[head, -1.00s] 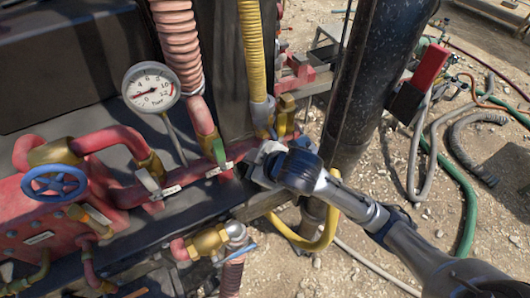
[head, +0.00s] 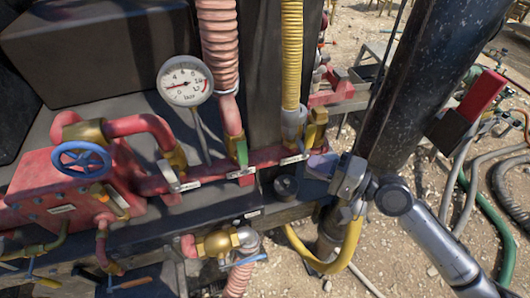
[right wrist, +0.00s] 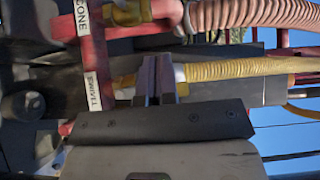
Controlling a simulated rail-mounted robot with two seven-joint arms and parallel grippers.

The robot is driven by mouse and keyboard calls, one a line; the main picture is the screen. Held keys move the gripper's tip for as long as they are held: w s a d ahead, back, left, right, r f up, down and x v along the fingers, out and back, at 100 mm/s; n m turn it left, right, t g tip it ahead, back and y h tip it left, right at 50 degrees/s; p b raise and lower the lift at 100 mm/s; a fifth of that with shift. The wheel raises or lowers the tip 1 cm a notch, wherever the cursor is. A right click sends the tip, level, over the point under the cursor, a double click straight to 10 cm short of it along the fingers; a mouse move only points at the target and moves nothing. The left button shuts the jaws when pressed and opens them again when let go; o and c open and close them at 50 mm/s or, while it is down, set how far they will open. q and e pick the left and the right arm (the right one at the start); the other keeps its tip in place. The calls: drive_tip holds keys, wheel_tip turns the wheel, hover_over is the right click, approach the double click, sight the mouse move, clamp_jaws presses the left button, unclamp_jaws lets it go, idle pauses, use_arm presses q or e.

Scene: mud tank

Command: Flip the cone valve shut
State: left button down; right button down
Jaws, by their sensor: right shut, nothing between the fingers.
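The cone valve (head: 241,153) has a green lever standing roughly upright at the foot of the pink ribbed hose, on the red pipe. A white tag reading CONE (right wrist: 83,18) shows in the right wrist view by the brass fitting of that hose; the lever is not clear there. My right gripper (head: 322,164) is to the right of the valve, beyond the yellow hose, apart from the lever. Its fingers (right wrist: 160,80) are together and empty in the right wrist view, pointing toward the red pipe. My left gripper is not in view.
The yellow ribbed hose (head: 292,60) rises between my gripper and the valve. A black knob (head: 286,187) sits below the pipe. A thick black post (head: 425,85) stands right.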

drive_tip(key=shift+m, duration=0.3)
drive_tip(key=shift+a, duration=0.1)
drive_tip(key=p, duration=0.6)
approach(243, 159)
drive_tip(key=w+a+r, duration=0.2)
drive_tip(key=w+a, duration=0.1)
drive_tip(key=w, duration=0.2)
drive_tip(key=shift+a+f, duration=0.15)
drive_tip(key=shift+a, duration=0.75)
